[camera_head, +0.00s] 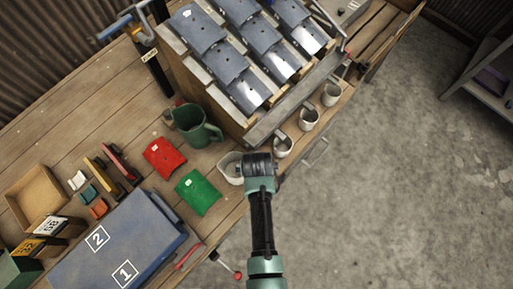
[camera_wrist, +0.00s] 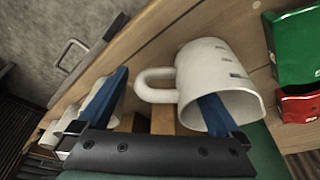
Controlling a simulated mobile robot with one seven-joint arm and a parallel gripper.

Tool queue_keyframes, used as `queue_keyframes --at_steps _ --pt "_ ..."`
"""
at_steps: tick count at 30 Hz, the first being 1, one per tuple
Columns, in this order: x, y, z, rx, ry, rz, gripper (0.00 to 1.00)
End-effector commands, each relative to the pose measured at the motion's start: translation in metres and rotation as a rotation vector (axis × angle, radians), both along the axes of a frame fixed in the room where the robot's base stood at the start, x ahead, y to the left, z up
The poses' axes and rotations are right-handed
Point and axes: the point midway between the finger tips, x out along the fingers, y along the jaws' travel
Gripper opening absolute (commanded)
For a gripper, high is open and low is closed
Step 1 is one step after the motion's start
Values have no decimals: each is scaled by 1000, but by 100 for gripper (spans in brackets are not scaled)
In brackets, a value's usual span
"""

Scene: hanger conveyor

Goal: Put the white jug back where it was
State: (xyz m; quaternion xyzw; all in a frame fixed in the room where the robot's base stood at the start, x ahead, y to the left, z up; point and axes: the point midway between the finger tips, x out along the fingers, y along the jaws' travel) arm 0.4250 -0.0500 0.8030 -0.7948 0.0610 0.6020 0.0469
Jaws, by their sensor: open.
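The white jug (camera_head: 229,168) stands on the wooden bench near its front edge, partly hidden by my wrist in the head view. In the wrist view the white jug (camera_wrist: 198,70) appears close up, with its mouth toward the camera and its handle pointing left. My gripper (camera_wrist: 163,88) is open around the handle side. One blue finger lies left of the handle, and the other overlaps the jug's mouth; I cannot tell how deep it reaches. In the head view, my arm hides the fingers.
A green jug (camera_head: 195,126), a red piece (camera_head: 163,157) and a green piece (camera_head: 198,192) lie left of the white jug. White cups (camera_head: 309,118) line the bench edge to the right, below a rack of grey plates (camera_head: 249,91). A blue board (camera_head: 118,243) lies lower left.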

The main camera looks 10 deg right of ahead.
Motion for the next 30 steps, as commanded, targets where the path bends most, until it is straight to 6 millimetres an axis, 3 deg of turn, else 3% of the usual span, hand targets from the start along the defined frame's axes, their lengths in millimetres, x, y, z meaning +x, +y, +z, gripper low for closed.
queue_keyframes --at_steps 8,21,30 --pt "-3 0 18 0 -2 0 100" --pt "-25 4 93 0 -2 0 100" --pt "-32 5 118 0 0 0 100"
